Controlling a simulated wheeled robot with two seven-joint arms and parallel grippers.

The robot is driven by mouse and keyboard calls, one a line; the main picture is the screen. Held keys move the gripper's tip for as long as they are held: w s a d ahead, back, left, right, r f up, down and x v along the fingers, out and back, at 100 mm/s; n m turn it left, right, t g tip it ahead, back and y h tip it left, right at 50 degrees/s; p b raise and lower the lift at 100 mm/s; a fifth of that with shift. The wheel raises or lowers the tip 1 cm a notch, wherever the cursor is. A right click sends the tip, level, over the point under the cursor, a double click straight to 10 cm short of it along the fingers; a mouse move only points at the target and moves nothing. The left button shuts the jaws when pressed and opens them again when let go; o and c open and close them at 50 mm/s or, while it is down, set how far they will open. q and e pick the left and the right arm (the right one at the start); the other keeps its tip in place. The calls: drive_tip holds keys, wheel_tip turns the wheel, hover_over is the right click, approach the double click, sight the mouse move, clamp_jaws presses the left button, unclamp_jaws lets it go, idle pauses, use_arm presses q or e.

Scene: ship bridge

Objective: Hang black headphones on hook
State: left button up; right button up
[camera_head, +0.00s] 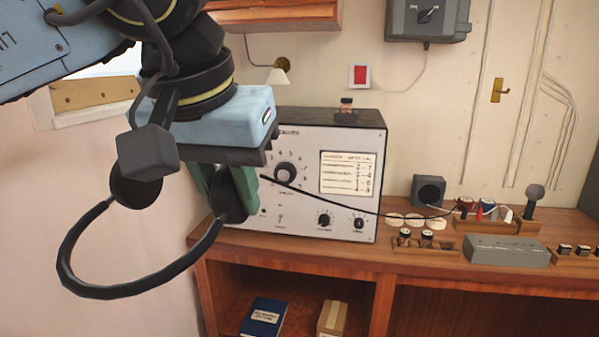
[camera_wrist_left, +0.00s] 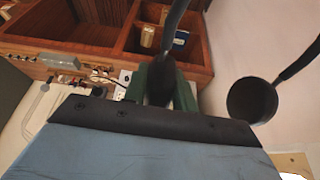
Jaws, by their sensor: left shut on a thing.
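The black headphones (camera_head: 130,291) hang in the air at the left, in front of the pink wall, with the headband looping down. My left gripper (camera_head: 229,190), with green fingers, is shut on one ear cup in front of the radio set's left side. The other ear cup (camera_head: 137,188) hangs free to the left, partly behind my gripper. In the left wrist view the free cup (camera_wrist_left: 252,100) shows at the right, and the held cup sits between the fingers (camera_wrist_left: 162,84). I cannot make out a hook for certain in either view. My right gripper is not in view.
A grey radio set (camera_head: 333,210) stands on the wooden desk (camera_head: 420,262). A thin black cable (camera_head: 360,212) crosses its front. Small racks (camera_head: 425,247) and a grey box (camera_head: 505,251) occupy the right.

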use_arm(q)
drive_tip(key=w+a+f+n, duration=0.1)
drive_tip(key=a+f, duration=0.3)
drive_tip(key=f, duration=0.6)
drive_tip(key=w+a+f+n, duration=0.1)
drive_tip(key=a+f, duration=0.3)
drive_tip(key=f, duration=0.6)
drive_tip(key=w+a+f+y, duration=0.1)
drive_tip(key=w+a+f, duration=0.2)
drive_tip(key=f, duration=0.7)
drive_tip(key=shift+a+n, duration=0.4)
drive_tip(key=shift+a, duration=0.7)
